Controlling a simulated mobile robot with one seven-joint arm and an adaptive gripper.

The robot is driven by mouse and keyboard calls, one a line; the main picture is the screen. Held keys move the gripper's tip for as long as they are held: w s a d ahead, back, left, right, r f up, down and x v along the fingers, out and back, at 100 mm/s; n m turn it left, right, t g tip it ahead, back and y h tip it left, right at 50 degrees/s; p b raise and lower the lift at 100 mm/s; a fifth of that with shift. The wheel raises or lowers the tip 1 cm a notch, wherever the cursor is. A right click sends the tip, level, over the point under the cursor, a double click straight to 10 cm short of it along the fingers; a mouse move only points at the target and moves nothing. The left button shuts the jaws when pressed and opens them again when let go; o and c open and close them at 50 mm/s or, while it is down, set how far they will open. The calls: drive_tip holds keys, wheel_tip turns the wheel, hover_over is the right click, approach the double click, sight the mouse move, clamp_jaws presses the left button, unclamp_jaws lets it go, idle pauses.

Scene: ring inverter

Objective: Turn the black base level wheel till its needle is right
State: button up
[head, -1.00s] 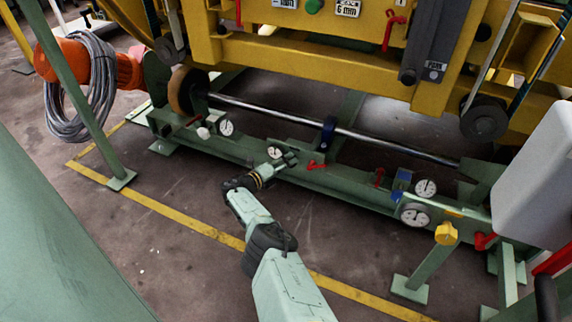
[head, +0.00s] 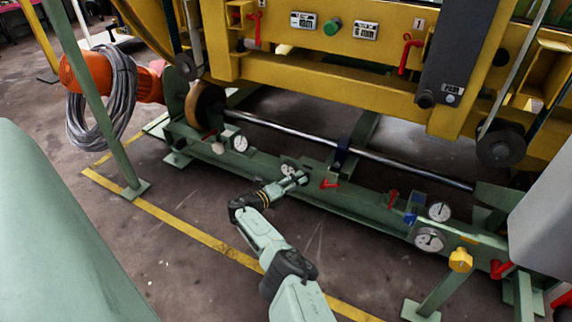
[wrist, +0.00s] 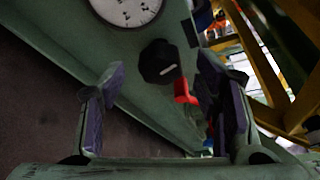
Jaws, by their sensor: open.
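The black wheel (wrist: 158,62) is a small faceted knob with a pale mark, on the green base beam (wrist: 85,45). In the wrist view it lies ahead, between the lines of my two fingers. A white dial (wrist: 127,8) sits just above it, cut by the top edge, and I cannot make out its needle. In the head view the dial (head: 288,170) shows small beside my gripper (head: 303,179), and the wheel is not distinct there. My gripper (wrist: 160,78) is open, its purple-grey pads wide apart with nothing held. I cannot tell whether either pad touches the wheel.
A red lever (wrist: 185,92) is just beyond the wheel, near my right finger; it also shows in the head view (head: 329,184). A steel shaft (head: 350,151) runs behind the beam. The floor in front is clear.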

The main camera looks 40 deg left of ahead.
drive_tip(key=v, duration=0.5)
drive_tip(key=shift+s+r, duration=0.1)
drive_tip(key=shift+s, duration=0.1)
idle(0.3)
